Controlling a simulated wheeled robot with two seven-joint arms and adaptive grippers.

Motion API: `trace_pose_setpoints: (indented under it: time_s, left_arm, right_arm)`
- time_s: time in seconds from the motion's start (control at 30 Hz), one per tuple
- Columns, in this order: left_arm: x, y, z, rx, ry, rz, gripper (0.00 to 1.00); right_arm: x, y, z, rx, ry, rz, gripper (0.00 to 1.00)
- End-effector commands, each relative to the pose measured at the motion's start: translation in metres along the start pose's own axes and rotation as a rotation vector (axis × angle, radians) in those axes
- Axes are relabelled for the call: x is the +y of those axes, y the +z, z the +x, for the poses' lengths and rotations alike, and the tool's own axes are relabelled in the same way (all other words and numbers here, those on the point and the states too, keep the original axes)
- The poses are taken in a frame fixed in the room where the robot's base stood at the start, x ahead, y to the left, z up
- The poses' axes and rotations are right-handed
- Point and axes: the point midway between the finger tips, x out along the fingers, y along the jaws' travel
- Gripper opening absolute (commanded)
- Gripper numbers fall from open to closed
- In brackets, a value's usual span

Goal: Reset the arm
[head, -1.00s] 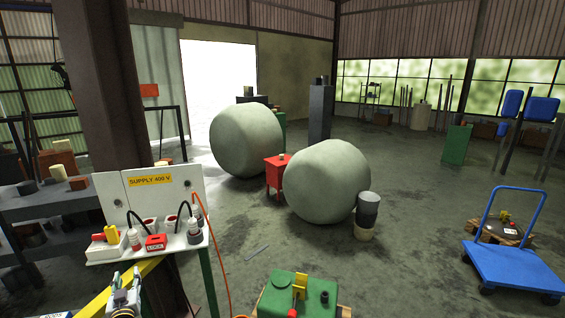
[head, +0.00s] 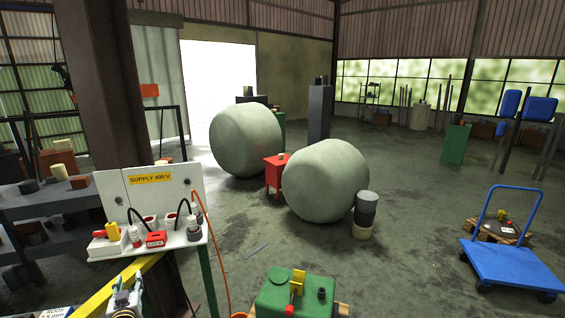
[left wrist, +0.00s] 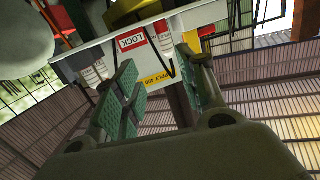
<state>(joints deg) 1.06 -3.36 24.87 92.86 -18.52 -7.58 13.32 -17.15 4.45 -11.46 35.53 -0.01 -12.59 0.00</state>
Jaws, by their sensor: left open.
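My left gripper (head: 124,299) is at the bottom left of the head view, just below the front edge of the white supply panel (head: 110,247). In the left wrist view its two green-padded fingers (left wrist: 160,95) stand apart with nothing between them. The red "LOCK" label (left wrist: 130,42) shows beyond the fingers in the wrist view. My right gripper is not in view.
A green box (head: 297,294) with a yellow lever stands at the bottom centre. An orange cable (head: 216,262) hangs at the panel's right side. Two large grey-green rounded tanks (head: 325,182) stand behind. A blue cart (head: 510,266) is at the right. Floor between cart and green box is clear.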

Motion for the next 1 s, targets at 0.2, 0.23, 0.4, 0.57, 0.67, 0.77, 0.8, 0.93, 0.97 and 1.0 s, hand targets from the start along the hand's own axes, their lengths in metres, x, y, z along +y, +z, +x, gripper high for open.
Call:
trace_pose_setpoints:
  time_s: [0.2, 0.23, 0.4, 0.57, 0.67, 0.77, 0.8, 0.93, 0.97, 1.0]
  left_arm:
    - [0.008, 0.006, -0.015, -0.071, 0.015, 0.027, 0.41]
    - [0.010, 0.007, -0.018, -0.086, 0.019, 0.033, 0.41]
    - [0.023, 0.016, -0.042, -0.186, 0.045, 0.067, 0.41]
    - [0.038, 0.027, -0.070, -0.293, 0.078, 0.102, 0.41]
    - [0.048, 0.034, -0.090, -0.359, 0.103, 0.126, 0.41]
    - [0.059, 0.041, -0.112, -0.426, 0.130, 0.147, 0.41]
    - [0.063, 0.044, -0.120, -0.453, 0.141, 0.156, 0.41]
    - [0.075, 0.052, -0.151, -0.538, 0.179, 0.187, 0.41]
    - [0.078, 0.053, -0.159, -0.558, 0.189, 0.194, 0.41]
    - [0.082, 0.056, -0.168, -0.585, 0.202, 0.203, 0.41]
  right_arm:
    - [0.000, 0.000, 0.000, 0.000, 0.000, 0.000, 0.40]
    - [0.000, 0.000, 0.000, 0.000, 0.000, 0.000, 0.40]
    - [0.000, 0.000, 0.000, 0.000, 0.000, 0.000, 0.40]
    - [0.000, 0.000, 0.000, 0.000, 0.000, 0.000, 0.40]
    - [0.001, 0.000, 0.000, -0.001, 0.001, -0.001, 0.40]
    - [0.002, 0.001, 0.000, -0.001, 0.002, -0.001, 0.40]
    - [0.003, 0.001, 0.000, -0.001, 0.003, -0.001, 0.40]
    - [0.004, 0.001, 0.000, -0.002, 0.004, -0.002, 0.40]
    - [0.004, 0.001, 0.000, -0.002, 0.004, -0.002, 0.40]
    - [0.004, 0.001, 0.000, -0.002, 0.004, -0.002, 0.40]
